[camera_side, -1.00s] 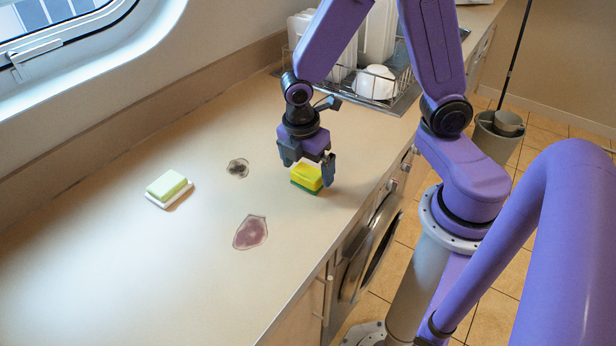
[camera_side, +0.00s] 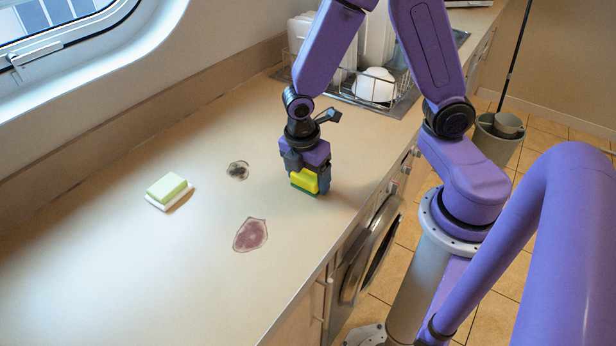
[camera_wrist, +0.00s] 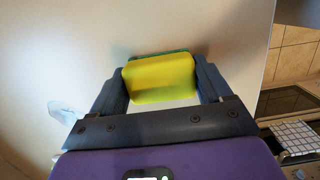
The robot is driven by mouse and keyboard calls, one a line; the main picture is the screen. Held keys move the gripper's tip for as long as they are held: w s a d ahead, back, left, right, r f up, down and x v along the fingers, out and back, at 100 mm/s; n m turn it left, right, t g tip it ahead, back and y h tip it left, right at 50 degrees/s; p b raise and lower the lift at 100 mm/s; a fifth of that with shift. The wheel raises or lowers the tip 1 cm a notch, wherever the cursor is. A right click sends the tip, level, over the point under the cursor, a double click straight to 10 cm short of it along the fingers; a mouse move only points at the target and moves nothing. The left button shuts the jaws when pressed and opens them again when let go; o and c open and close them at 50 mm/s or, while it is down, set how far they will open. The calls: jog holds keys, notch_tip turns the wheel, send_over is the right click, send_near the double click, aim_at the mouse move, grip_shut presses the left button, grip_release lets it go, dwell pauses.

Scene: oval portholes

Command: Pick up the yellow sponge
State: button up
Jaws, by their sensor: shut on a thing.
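The yellow sponge (camera_side: 304,181) has a green underside and sits at the right part of the counter, near its front edge. My gripper (camera_side: 308,184) is above it with the fingers down on both sides of it, shut on it. In the wrist view the sponge (camera_wrist: 160,78) lies between the two fingers of my gripper (camera_wrist: 163,82), touching or nearly touching both. The sponge appears to be on the counter or very close to it; the side view does not show a clear gap.
A pale green soap bar on a white dish (camera_side: 157,204) lies to the left. A dish rack (camera_side: 400,88) with white dishes stands behind. The counter's front edge is close on the right.

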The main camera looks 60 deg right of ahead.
jog(key=shift+r, duration=0.1)
jog(key=shift+r, duration=0.85)
jog(key=s+d+r, duration=0.1)
jog(key=s+r, duration=1)
jog(key=s, duration=0.3)
jog(key=shift+d, duration=0.35)
